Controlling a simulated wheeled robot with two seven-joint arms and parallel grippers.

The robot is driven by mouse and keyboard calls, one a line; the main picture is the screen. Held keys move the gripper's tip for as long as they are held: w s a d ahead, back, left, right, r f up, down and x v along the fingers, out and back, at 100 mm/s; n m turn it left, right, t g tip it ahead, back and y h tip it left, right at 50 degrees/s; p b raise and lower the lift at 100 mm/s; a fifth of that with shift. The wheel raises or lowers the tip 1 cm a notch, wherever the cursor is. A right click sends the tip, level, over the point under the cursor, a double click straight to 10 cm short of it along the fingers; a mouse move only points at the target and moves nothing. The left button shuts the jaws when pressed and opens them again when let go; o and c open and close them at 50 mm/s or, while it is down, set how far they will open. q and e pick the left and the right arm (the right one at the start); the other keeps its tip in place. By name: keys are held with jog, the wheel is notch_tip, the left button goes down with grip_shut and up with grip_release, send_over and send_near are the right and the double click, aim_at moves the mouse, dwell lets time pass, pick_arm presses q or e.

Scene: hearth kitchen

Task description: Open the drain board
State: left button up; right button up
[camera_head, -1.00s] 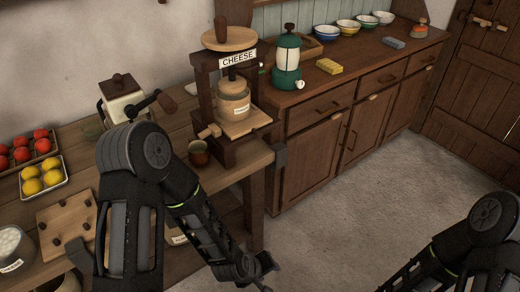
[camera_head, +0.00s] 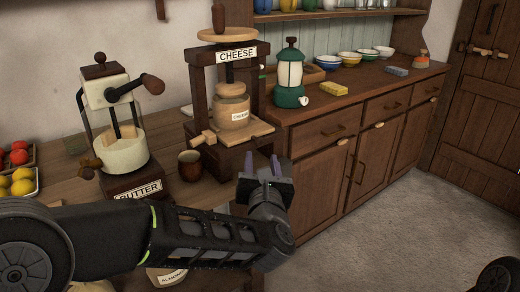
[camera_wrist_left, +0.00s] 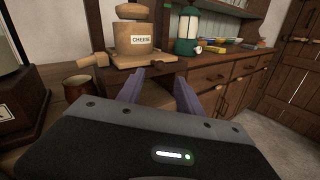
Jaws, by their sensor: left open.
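The cheese press (camera_head: 236,52) stands on the wooden table, with a dark wooden frame and a round wooden top. A labelled wooden cheese mould (camera_head: 232,110) sits in it on a pale wooden board (camera_head: 246,133), which looks like the drain board. The board also shows in the left wrist view (camera_wrist_left: 143,61). A wooden peg (camera_head: 203,138) sticks out at its left front. My left gripper (camera_head: 262,163) is open and empty, fingers pointing up in the head view, just in front of and below the board, apart from it. My right gripper is out of view.
A brown cup (camera_head: 190,165) stands left of the press, and the butter churn (camera_head: 122,152) further left. The cabinet (camera_head: 330,165) with a green lantern (camera_head: 290,75) and a yellow sponge (camera_head: 334,89) stands right. The floor (camera_head: 400,235) is clear.

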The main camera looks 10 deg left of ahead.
aim_at(260, 144)
pick_arm(q)
jog(key=shift+w, duration=0.15)
jog(key=x, duration=0.7)
jog(key=shift+w+a, duration=0.1)
jog(key=shift+w, duration=0.2)
jog(key=shift+f, duration=0.1)
grip_shut()
dwell(1.0)
